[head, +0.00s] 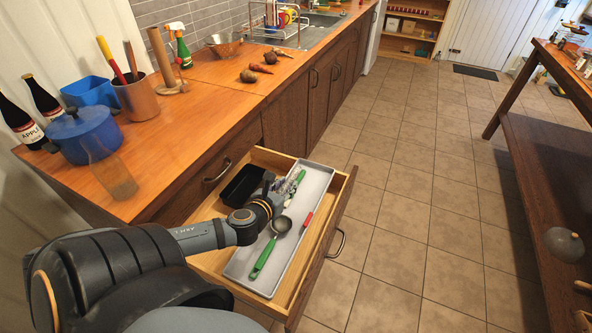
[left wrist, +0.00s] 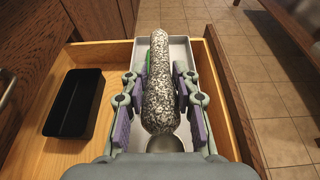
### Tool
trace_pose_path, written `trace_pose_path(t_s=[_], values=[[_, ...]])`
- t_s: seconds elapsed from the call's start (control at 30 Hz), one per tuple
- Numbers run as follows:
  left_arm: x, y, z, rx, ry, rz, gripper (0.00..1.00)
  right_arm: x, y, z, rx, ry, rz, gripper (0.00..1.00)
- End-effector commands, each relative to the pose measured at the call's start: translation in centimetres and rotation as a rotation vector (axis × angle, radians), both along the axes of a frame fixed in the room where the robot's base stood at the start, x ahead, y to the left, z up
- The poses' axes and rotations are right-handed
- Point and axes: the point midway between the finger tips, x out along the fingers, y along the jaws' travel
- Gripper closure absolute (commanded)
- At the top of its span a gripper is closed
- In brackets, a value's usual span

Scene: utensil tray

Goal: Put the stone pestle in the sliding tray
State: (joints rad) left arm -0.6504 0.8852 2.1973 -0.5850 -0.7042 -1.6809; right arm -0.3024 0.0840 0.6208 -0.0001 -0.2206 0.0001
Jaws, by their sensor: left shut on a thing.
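The speckled grey stone pestle (left wrist: 160,85) is held lengthwise between the purple-padded fingers of my left gripper (left wrist: 157,105). In the head view my left gripper (head: 284,192) is over the open drawer, above the pale grey sliding tray (head: 317,178), and largely covers the pestle. The tray also shows beneath the pestle in the left wrist view (left wrist: 184,46). I cannot tell how high the pestle is above the tray. A green-handled ladle (head: 264,256) and a small red-handled item (head: 308,220) lie in the tray. My right gripper is not in view.
A black bin (head: 243,185) sits in the drawer, left of the tray. The wooden drawer wall (head: 336,207) borders the tray on the right. The counter holds a blue pot (head: 84,134), bottles and a copper utensil holder (head: 137,97). Open tiled floor lies to the right.

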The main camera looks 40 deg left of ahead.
Motion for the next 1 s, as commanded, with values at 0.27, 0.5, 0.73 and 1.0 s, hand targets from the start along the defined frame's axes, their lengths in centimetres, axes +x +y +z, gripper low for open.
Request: trace_pose_path(t_s=[0.27, 0.5, 0.73, 1.0], values=[[7.8, -0.4, -3.6, -0.019, -0.012, 0.008, 1.00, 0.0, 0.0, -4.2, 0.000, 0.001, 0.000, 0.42], [11.3, -0.5, -8.0, -0.005, -0.004, 0.001, 1.00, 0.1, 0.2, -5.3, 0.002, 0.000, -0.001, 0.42], [11.9, -0.5, -8.7, -0.001, -0.003, 0.000, 1.00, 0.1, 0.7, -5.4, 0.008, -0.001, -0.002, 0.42], [12.3, -0.6, -12.4, -0.002, -0.001, 0.000, 1.00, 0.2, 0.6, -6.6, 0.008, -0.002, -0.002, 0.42]])
